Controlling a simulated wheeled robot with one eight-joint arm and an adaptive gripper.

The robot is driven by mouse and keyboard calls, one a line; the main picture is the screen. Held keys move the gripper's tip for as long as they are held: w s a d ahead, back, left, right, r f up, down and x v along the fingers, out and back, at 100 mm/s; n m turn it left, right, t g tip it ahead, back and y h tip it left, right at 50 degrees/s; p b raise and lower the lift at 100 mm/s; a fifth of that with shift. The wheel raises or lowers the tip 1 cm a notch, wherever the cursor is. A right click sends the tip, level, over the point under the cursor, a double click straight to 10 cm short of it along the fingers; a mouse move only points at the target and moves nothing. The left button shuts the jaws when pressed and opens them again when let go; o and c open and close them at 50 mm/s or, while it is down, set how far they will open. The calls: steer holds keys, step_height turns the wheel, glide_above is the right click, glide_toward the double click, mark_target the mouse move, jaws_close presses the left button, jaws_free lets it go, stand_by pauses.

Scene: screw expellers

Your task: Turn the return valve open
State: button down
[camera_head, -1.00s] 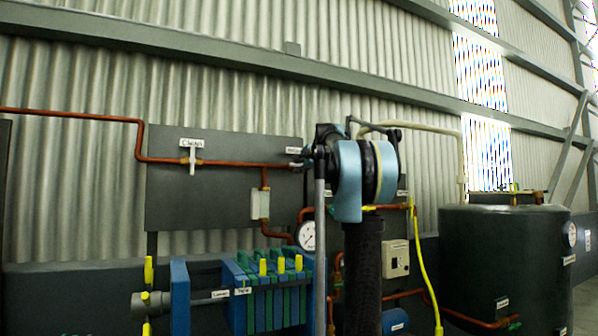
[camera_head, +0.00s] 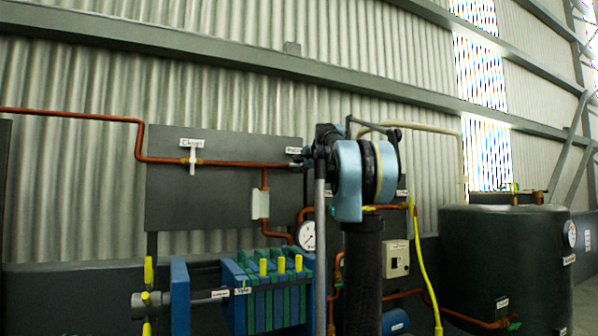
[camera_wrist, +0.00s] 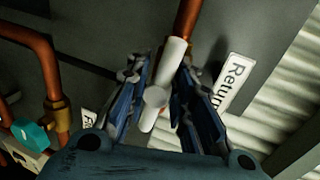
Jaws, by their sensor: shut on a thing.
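The return valve's white handle (camera_wrist: 172,62) shows in the wrist view beside a label reading "Retur…" (camera_wrist: 235,84). My gripper (camera_wrist: 162,72) has one blue-and-black finger on each side of the handle and is shut on it. The handle's long bar is tilted and points roughly along the copper pipe (camera_wrist: 187,18) above it. In the head view my gripper (camera_head: 298,158) is small, at the right end of the upper copper pipe (camera_head: 240,163); the handle itself cannot be made out there.
Another white valve handle (camera_head: 192,160) with its own label is on the same pipe to the left. A pressure gauge (camera_head: 307,235) and a blue-green filter press (camera_head: 270,290) stand below. A dark tank (camera_head: 500,265) stands at right. In the wrist view, a copper pipe with a teal handle (camera_wrist: 30,134) is at left.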

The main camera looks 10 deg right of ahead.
steer(key=shift+a+f, duration=0.15)
steer(key=c, duration=1.6)
jaws_free()
steer(key=shift+s+d, duration=0.2)
steer(key=shift+s, duration=0.2)
steer(key=v, duration=1.1)
steer(key=shift+o, duration=0.3)
